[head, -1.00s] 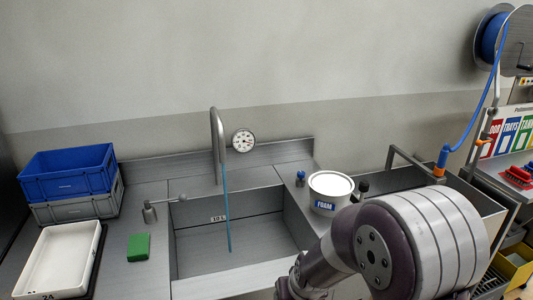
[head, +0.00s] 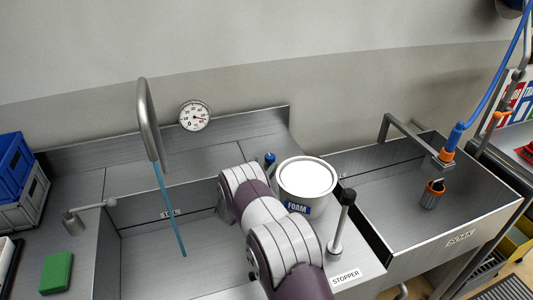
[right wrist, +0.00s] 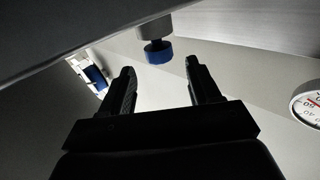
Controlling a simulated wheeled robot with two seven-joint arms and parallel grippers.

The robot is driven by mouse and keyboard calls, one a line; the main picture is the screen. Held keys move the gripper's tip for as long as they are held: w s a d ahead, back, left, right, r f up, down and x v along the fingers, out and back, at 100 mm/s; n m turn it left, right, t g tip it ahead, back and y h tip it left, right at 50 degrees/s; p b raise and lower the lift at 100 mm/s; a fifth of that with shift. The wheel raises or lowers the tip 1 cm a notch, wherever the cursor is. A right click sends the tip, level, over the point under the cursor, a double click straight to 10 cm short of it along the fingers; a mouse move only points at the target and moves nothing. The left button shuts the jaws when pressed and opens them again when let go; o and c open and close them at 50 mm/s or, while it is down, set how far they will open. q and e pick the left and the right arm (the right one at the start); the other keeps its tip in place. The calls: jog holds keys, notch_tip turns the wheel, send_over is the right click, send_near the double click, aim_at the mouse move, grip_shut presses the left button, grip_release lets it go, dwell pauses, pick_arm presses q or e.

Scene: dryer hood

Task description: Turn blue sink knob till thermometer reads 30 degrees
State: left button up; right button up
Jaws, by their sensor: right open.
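The blue sink knob (head: 270,158) stands on the sink's back ledge beside the white FOAM tub, partly hidden by my right arm. In the right wrist view the blue knob (right wrist: 158,52) lies ahead, roughly between and just beyond the fingertips of my right gripper (right wrist: 160,67). That gripper is open and empty, and the knob looks apart from both fingers. In the head view my arm hides the gripper. My left gripper is not seen.
Blue water (head: 170,210) runs from the curved faucet (head: 147,120) into the sink. The FOAM tub (head: 307,182) stands close right of the knob. A black-topped stopper handle (head: 340,220), a green sponge (head: 56,272) and a SOAK basin (head: 455,205) are nearby.

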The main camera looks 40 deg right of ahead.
aim_at(266, 159)
jog(key=x, duration=0.5)
jog(key=shift+w+d+f, duration=0.1)
jog(key=shift+d+f, duration=0.1)
jog(key=shift+d, duration=0.05)
jog(key=shift+d+r, duration=0.1)
jog(key=shift+r, duration=0.1)
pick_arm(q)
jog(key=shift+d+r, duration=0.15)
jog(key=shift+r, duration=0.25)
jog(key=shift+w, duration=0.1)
pick_arm(e)
jog(key=shift+w+f, duration=0.1)
